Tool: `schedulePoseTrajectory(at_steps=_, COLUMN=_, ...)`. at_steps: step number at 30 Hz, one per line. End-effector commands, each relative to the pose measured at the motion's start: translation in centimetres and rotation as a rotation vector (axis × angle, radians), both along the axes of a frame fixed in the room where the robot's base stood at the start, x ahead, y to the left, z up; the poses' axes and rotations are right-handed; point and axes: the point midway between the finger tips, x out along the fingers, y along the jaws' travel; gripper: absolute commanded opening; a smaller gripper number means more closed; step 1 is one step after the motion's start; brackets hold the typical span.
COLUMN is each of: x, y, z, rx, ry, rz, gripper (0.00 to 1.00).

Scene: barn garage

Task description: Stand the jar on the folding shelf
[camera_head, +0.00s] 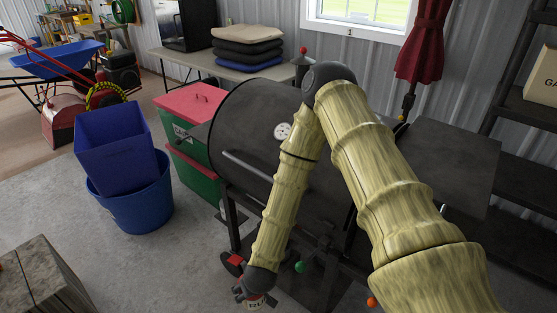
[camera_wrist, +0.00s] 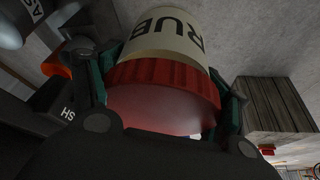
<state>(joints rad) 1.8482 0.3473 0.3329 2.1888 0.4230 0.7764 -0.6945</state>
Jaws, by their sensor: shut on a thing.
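The jar (camera_wrist: 165,85) has a red ribbed lid and a cream label with "RUB" in dark letters. It fills the middle of the wrist view. My gripper (camera_wrist: 163,92) is shut on it, with a finger on each side. In the head view my gripper (camera_head: 250,290) points down at the bottom edge, in front of the grill, and only a bit of the jar's label (camera_head: 254,304) shows below it. A dark flat panel (camera_head: 455,165) on the grill's right side looks like the folding shelf; its top looks bare, and my arm hides its left part.
The black barrel grill (camera_head: 245,120) stands in front of me. Green and orange round tops (camera_head: 300,266) and a red-topped thing (camera_head: 235,261) are close to my gripper. Green crates with red lids (camera_head: 190,110), blue bins (camera_head: 130,190) and a wooden block (camera_head: 40,280) stand left.

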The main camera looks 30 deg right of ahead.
Motion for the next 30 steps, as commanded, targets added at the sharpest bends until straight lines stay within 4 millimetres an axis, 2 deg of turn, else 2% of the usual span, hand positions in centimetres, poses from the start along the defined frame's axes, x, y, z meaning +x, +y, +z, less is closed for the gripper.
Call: schedulePoseTrajectory(at_steps=30, x=0.0, y=-0.2, z=19.8, rx=0.0, ry=-0.001, rz=-0.002, gripper=0.3)
